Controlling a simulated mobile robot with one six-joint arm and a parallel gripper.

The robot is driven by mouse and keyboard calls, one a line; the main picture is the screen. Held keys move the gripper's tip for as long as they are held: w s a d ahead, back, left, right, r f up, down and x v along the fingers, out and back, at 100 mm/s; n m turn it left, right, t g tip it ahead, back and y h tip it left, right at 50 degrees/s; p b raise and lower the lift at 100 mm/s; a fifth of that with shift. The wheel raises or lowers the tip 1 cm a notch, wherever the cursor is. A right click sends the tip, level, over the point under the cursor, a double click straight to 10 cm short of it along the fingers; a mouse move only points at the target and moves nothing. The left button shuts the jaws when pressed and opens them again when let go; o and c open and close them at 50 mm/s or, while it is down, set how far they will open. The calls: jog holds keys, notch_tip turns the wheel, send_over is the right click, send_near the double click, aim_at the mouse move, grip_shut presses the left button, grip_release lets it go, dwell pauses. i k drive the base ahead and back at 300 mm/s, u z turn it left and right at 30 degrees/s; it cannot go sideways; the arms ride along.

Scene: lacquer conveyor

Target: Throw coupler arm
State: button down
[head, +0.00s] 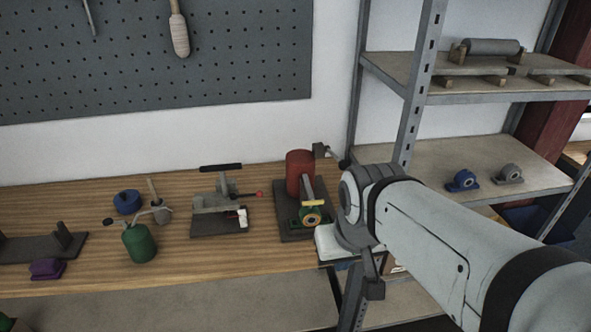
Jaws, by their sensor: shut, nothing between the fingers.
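A red cylindrical unit (300,170) stands on a dark base plate (293,236) near the bench's right end. A dark arm (332,154) with a small dark knob juts from its upper right. It looks like the coupler arm, but I cannot be sure. A green ring with an orange centre (311,216) sits at the unit's front, below a pale-and-dark bar (321,189). My pale arm comes in from the lower right, and its rounded joint is just right of the red unit. My gripper is not clearly visible; I cannot tell whether anything touches the coupler arm.
The wooden bench (90,282) also carries a toggle clamp (218,213), a green oil can (139,243), a blue round part (127,201) and a purple block (47,268). A metal shelf (455,165) stands right, behind my arm. A pegboard (240,60) hangs behind.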

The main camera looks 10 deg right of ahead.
aim_at(312, 202)
jog(key=i, duration=0.25)
jog(key=z, duration=1)
jog(key=k, duration=1.4)
jog(key=u, duration=0.8)
jog(key=i, duration=1.05)
jog(key=u, duration=0.1)
